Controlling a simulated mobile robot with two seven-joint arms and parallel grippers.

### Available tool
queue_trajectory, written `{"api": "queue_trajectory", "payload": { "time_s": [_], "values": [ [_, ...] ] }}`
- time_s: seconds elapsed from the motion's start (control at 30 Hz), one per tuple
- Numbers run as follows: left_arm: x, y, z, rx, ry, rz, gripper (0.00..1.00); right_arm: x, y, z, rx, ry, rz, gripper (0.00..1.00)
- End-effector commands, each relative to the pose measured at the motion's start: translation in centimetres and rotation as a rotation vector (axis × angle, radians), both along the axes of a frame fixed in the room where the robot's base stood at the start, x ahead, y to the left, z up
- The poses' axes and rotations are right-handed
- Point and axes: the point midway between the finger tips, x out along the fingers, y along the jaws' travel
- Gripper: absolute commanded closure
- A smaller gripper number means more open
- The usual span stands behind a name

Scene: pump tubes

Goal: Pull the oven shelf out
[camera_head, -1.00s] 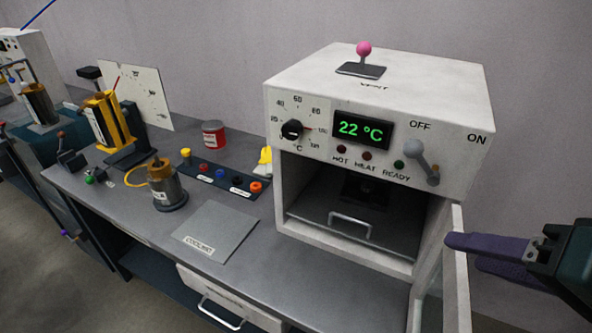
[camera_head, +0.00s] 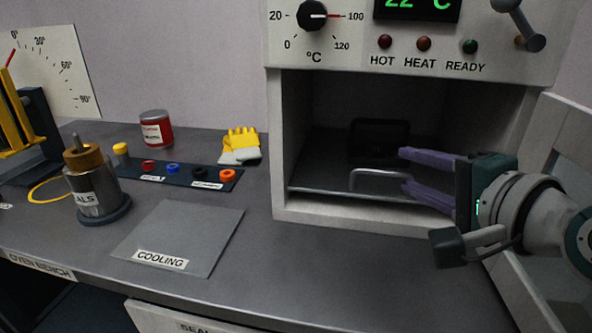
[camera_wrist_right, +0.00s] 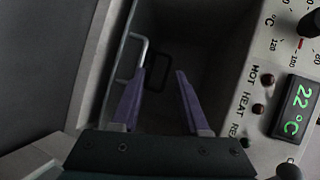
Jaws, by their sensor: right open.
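The white oven (camera_head: 278,140) stands open on the bench at the right. Its dark shelf (camera_head: 325,178) is inside, with a pale front edge and a metal loop handle (camera_head: 380,171) at the front. My right gripper (camera_head: 402,169) is open, its purple fingers pointing left at the oven mouth, close to the right end of the handle. Whether a finger touches the handle, I cannot tell. My left gripper is not in view.
The open oven door (camera_head: 565,130) is at the right, behind my right arm. A grey cooling plate (camera_head: 190,232), a metal pot (camera_head: 95,190), a red can (camera_head: 156,130) and yellow gloves (camera_head: 239,147) sit left. The bench before the oven is clear.

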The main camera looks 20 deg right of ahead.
Motion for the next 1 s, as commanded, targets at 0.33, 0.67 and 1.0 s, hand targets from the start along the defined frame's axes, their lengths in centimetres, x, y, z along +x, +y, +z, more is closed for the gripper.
{"api": "queue_trajectory", "payload": {
  "time_s": [0.33, 0.67, 1.0],
  "values": [
    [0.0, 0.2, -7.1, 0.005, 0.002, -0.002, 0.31, 1.2, -2.8, -5.6, 0.174, -0.123, -0.132, 0.55],
    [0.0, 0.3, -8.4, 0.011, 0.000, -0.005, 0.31, 5.5, -3.5, -6.2, 0.179, -0.128, -0.135, 0.55],
    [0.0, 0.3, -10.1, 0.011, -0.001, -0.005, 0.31, 10.2, -4.2, -7.0, 0.177, -0.126, -0.135, 0.55]
  ]
}}
